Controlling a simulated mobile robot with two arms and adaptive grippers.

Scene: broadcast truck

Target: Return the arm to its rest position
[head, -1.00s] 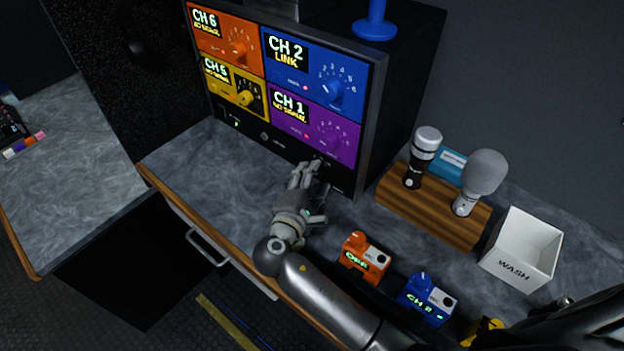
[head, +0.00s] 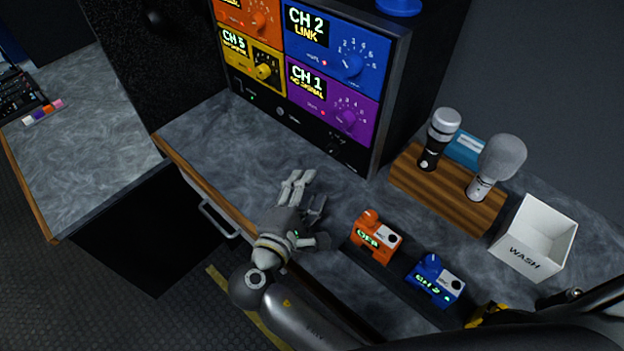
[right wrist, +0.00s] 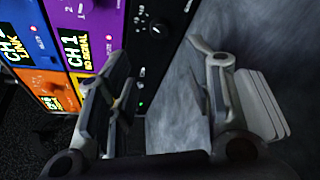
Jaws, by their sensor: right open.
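My right gripper (head: 306,194) is open and empty in the head view. It hovers over the grey marbled counter (head: 222,140), in front of the monitor console (head: 375,75) and apart from it. My right arm runs from it to the lower edge of the picture. In the right wrist view the two fingers of the right gripper (right wrist: 165,80) are spread, with counter and the console's lower panel behind them. My left gripper is not in view.
Right of the gripper stand an orange pack (head: 376,240) and a blue pack (head: 435,283). Behind them are a wooden block (head: 447,200) with two microphones and a white WASH bin (head: 535,240). The counter left of the gripper is clear.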

